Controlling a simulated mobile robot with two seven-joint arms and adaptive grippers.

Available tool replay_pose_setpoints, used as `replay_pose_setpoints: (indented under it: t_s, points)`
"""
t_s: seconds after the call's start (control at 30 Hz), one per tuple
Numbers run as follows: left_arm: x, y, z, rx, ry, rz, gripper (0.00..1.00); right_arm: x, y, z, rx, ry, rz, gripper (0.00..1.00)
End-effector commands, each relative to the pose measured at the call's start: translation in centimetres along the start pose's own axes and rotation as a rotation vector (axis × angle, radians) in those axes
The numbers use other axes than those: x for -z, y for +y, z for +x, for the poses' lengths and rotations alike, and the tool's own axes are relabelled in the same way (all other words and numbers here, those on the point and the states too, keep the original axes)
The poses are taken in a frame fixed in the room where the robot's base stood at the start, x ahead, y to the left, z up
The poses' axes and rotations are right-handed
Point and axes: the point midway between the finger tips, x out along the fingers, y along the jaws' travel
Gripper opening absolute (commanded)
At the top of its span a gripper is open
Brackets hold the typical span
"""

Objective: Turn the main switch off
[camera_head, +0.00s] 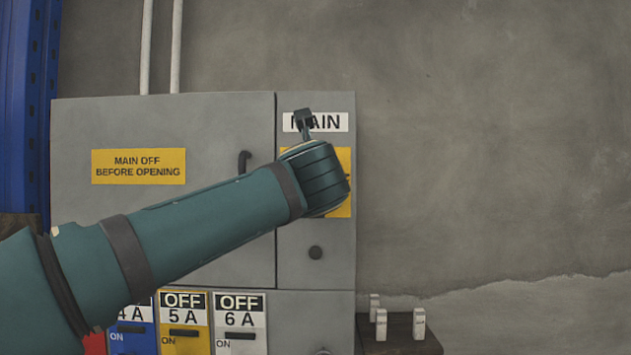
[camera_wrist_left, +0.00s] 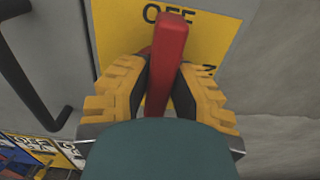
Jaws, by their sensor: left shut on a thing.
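The main switch is a red handle (camera_wrist_left: 168,55) on a yellow plate (camera_wrist_left: 213,38) with the lettering OFF partly showing at its top. In the left wrist view my left gripper (camera_wrist_left: 160,85) is shut on the red handle, with a yellow ridged finger on each side. The handle stands roughly upright in that picture. In the head view my left arm reaches in from the left and covers the handle. Only edges of the yellow plate (camera_head: 344,162) show there, below the MAIN label (camera_head: 335,122). My right gripper is not in view.
The grey cabinet (camera_head: 70,240) has a black door handle (camera_head: 244,162) and a yellow warning label (camera_head: 138,166). Below are switches marked 4 A, 5 A (camera_head: 184,325) and 6 A (camera_head: 239,325). A small dark box (camera_head: 400,345) with white pieces stands at the lower right. The wall right of the cabinet is clear.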

Motion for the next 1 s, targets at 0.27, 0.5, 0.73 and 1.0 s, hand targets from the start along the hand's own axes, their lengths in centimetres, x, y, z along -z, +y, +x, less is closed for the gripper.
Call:
replay_pose_setpoints:
  t_s: [0.27, 0.5, 0.73, 1.0]
  points:
    - [-0.2, 0.1, 0.0, -0.001, -0.005, -0.013, 0.00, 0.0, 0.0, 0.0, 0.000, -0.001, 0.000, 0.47]
    - [-0.3, 0.1, 0.0, -0.001, -0.005, -0.013, 0.38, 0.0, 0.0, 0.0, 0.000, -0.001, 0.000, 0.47]
    - [-0.1, 0.1, 0.0, -0.001, -0.002, -0.011, 0.53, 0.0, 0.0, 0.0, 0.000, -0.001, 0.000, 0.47]
    - [-0.1, 0.0, -1.1, 0.000, -0.002, -0.010, 0.53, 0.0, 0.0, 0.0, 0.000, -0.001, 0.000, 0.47]
